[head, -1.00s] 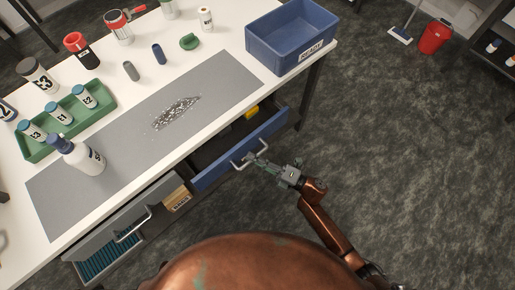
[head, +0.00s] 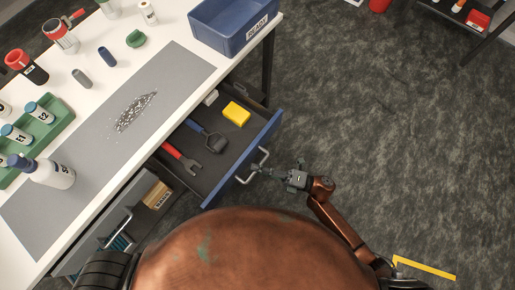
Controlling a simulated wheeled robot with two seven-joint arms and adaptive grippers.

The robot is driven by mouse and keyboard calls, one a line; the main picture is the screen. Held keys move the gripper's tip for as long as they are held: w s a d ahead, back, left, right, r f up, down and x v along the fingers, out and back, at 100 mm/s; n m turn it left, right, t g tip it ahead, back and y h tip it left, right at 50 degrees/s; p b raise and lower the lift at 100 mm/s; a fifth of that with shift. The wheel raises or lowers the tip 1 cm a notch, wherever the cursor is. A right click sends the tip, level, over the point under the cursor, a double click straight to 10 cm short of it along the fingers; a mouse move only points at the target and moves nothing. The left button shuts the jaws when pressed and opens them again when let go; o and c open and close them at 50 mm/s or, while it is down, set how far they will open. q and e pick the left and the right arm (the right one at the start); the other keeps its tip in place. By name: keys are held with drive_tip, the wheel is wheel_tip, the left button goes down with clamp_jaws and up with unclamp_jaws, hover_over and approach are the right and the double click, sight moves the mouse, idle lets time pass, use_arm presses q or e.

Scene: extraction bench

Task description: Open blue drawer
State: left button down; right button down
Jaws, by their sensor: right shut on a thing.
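The blue drawer (head: 246,154) is pulled well out from under the white bench. Its inside shows a yellow block (head: 236,113), a dark roller-like tool (head: 212,140) and a red-handled tool (head: 182,158). My right gripper (head: 263,169) is shut on the drawer's pale handle (head: 252,167) at the front, with its arm coming from the lower right. The left gripper is not in view.
A grey drawer (head: 112,235) further left also stands open. On the bench (head: 172,26) are a blue READY bin (head: 234,42), a grey mat (head: 95,140) with shiny fragments, a white bottle and a green rack.

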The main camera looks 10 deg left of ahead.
drive_tip(key=c, duration=2)
unclamp_jaws()
drive_tip(key=shift+o, duration=0.2)
drive_tip(key=v, duration=1.2)
drive_tip(key=shift+d+f, duration=0.1)
